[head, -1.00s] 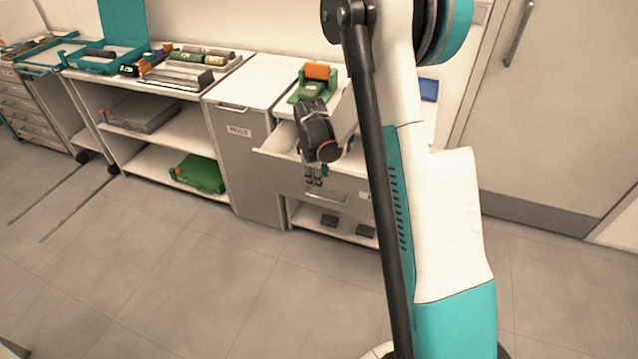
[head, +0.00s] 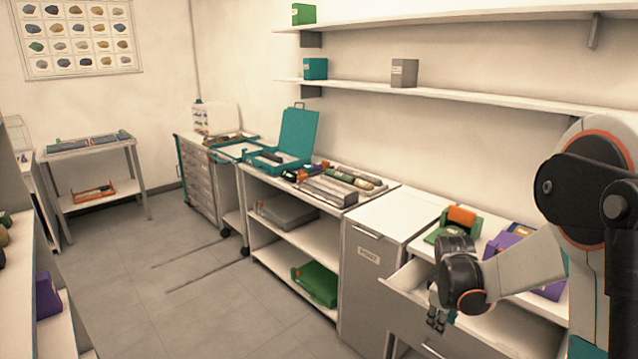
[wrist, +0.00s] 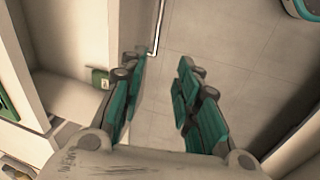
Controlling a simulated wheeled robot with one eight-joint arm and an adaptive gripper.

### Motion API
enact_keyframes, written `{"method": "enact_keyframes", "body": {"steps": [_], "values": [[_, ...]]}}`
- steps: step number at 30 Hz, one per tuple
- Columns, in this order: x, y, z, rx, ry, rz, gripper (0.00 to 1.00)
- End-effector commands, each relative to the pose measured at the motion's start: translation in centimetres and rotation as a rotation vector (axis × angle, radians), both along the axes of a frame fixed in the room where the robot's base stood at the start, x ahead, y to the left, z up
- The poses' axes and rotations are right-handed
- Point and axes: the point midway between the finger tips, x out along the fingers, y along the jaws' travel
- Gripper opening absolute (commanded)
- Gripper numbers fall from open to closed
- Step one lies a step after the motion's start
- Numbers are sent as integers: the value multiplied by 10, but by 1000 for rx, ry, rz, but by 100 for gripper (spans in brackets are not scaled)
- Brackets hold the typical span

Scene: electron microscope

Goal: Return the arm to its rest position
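My arm with black and white links stands at the right of the head view. My gripper (head: 438,308) points down in front of the open drawer (head: 400,284) of the white cabinet. In the wrist view my gripper (wrist: 158,88) shows two teal fingers set apart, with only floor between them. It is open and empty. The drawer's edge lies to the left of the fingers in the wrist view.
A green and orange device (head: 455,224) and purple boxes (head: 505,245) sit on the cabinet top. A bench to the left holds a teal case (head: 297,140) and grey trays (head: 328,190). Wall shelves (head: 440,93) run above. The floor (head: 220,285) at the left is clear.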

Motion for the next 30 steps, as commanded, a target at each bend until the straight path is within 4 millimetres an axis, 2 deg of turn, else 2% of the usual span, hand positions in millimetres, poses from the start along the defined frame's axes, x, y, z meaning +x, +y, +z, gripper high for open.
{"method": "enact_keyframes", "body": {"steps": [1, 6, 15, 21, 30], "values": [[-8, 8, 17, 6, -18, -18, 30], [-32, 30, 65, 33, -88, -89, 30], [-85, 67, 129, 99, -206, -214, 30], [-125, 90, 158, 155, -279, -298, 30], [-189, 118, 179, 255, -380, -421, 30]]}}
